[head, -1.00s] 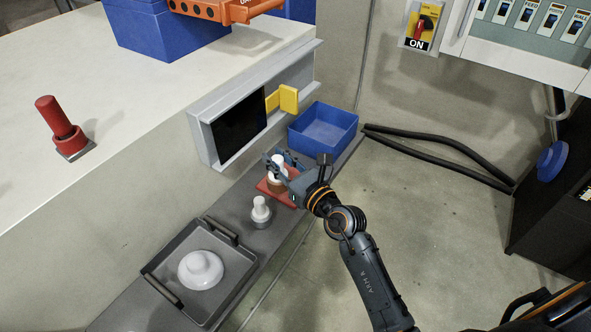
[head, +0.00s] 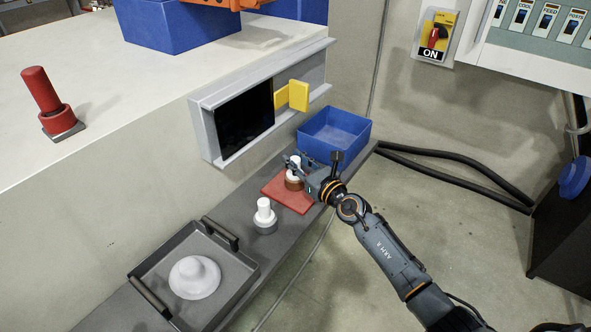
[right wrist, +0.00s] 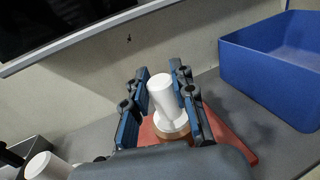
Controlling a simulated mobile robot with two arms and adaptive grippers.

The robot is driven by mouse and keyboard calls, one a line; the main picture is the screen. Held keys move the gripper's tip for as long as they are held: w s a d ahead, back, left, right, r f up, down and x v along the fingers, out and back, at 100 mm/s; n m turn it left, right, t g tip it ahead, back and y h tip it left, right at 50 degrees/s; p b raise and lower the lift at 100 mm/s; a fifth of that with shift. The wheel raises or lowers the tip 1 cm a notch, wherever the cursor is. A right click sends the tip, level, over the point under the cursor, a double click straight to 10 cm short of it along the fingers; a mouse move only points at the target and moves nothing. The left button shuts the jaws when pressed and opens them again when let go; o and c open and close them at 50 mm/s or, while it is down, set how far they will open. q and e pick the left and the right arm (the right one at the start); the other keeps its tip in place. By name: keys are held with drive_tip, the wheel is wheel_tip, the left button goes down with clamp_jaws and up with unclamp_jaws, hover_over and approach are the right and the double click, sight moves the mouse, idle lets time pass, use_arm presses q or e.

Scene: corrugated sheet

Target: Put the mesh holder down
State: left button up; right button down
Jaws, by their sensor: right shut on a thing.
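The mesh holder, which I take to be the white knob on a brown base (head: 293,176), is in my right gripper (head: 298,174). It is upright over the far part of a red square plate (head: 287,195). In the right wrist view the white knob (right wrist: 164,92) stands between the blue-padded fingers of my right gripper (right wrist: 160,105). Its brown base is low over the red plate (right wrist: 232,140); I cannot tell whether it touches. My left gripper is not in view.
A similar white knob on a grey base (head: 264,213) stands left of the plate. A grey tray (head: 240,270) with a white domed piece (head: 194,277) is nearer. A blue bin (head: 334,134) sits just beyond the plate. The grey shelf (head: 310,226) is narrow.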

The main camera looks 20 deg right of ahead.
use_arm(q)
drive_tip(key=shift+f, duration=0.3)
use_arm(e)
drive_tip(key=shift+f, duration=0.15)
drive_tip(key=shift+f, duration=0.15)
drive_tip(key=c, duration=1.5)
unclamp_jaws()
drive_tip(key=shift+f, duration=0.15)
drive_tip(key=shift+c, duration=0.2)
drive_tip(key=o, duration=0.4)
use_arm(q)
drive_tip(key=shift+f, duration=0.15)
use_arm(e)
drive_tip(key=shift+o, duration=0.2)
drive_tip(key=shift+r, duration=0.35)
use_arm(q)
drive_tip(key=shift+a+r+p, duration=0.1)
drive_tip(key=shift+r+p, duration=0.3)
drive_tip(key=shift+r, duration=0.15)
use_arm(e)
drive_tip(key=v, duration=1.2)
